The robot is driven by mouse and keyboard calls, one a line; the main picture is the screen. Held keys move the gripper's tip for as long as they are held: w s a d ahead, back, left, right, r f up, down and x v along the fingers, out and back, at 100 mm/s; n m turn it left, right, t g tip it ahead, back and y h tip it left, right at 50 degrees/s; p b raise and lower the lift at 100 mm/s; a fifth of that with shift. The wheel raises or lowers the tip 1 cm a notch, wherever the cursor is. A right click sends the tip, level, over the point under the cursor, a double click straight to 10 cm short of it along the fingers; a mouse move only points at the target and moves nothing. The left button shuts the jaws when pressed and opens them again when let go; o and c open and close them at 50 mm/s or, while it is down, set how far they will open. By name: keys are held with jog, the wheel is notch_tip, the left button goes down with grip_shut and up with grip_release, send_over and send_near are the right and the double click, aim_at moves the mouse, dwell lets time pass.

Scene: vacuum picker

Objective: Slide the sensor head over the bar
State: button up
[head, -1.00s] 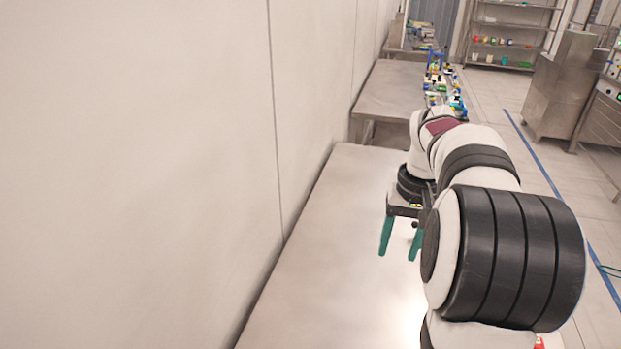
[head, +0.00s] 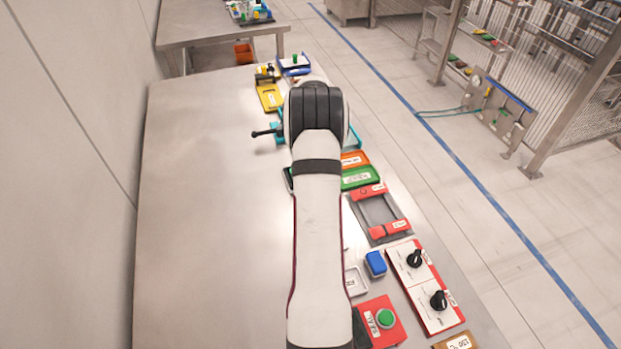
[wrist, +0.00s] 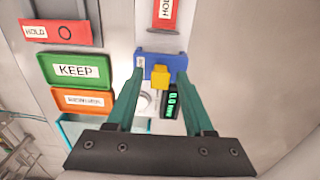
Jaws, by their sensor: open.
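In the wrist view my gripper (wrist: 160,74) is open, with one teal finger on each side of a small yellow block (wrist: 160,82). The block sits at the front of a blue piece (wrist: 172,61). A small black unit with green digits (wrist: 171,105) and a white round part (wrist: 147,101) are just below the block, between the fingers. I cannot tell for sure which of these is the sensor head or the bar. Nothing is visibly gripped. In the head view my arm hides the gripper and this group.
A green KEEP tray (wrist: 103,71), an orange tray (wrist: 106,99) and a teal tray (wrist: 75,122) are left of the gripper. Red HOLD pieces (wrist: 50,31) lie beyond. A two-knob panel (head: 426,288) and green button box (head: 383,321) line the right edge. The table's left (head: 210,200) is clear.

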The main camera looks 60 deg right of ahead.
jog(key=shift+f, duration=0.2)
grip_shut()
dwell(1.3)
